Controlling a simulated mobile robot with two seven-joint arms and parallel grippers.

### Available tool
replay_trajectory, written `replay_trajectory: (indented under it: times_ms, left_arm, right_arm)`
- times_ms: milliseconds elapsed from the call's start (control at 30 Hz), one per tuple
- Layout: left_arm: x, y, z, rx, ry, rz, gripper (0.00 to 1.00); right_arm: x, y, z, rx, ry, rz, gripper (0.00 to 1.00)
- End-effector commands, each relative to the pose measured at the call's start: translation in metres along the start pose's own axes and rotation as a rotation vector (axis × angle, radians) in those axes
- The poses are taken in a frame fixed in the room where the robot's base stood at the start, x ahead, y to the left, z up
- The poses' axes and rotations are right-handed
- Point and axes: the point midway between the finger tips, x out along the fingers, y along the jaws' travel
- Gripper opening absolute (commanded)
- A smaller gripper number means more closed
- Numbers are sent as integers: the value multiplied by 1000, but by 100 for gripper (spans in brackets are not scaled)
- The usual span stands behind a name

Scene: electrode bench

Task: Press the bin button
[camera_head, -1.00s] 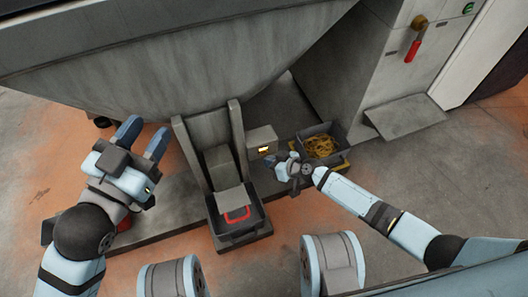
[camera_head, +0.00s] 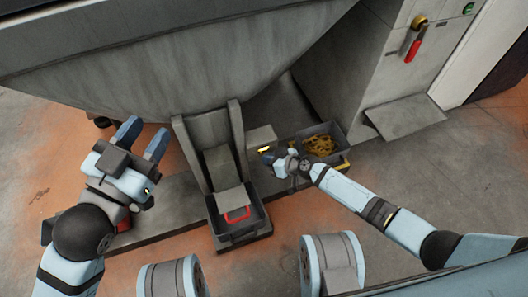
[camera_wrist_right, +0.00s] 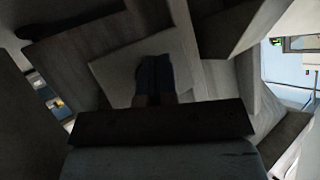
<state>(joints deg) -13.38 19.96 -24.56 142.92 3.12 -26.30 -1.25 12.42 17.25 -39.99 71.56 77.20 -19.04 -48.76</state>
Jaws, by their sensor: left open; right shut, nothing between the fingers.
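A small grey box (camera_head: 261,134) stands right of the chute, with a lit yellow button (camera_head: 263,149) on its front. My right gripper (camera_head: 267,157) is shut and empty, its tip right at the box front, partly covering it. I cannot tell whether it touches the button. In the right wrist view the closed dark fingers (camera_wrist_right: 155,62) point at a pale grey face (camera_wrist_right: 115,78); the button is hidden there. A dark bin (camera_head: 223,236) with a red handle (camera_head: 238,214) sits below the chute. My left gripper (camera_head: 146,135) is open and empty, left of the chute.
A dark crate (camera_head: 341,133) with yellow tangled material (camera_head: 319,145) stands right of the box, close to my right wrist. The grey chute (camera_head: 238,140) rises left of the box. A red lever (camera_head: 413,51) is on the cabinet at upper right. Floor at lower right is clear.

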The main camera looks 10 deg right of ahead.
Motion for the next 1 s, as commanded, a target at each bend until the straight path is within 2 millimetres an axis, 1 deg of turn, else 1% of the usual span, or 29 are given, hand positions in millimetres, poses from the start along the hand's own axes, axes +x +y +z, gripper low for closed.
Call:
replay_trajectory:
  times_ms: [533, 833, 1000]
  left_arm:
    - [2, 0, -2, -12, 6, -6, 43]
    - [1, 0, -1, -3, 1, -2, 43]
    - [0, 0, 0, 3, -2, 1, 43]
  right_arm:
    - [1, 1, -1, 0, 0, 0, 0]
    - [-8, -5, 6, 1, 0, 0, 0]
    - [-10, -6, 7, 0, 0, 0, 0]
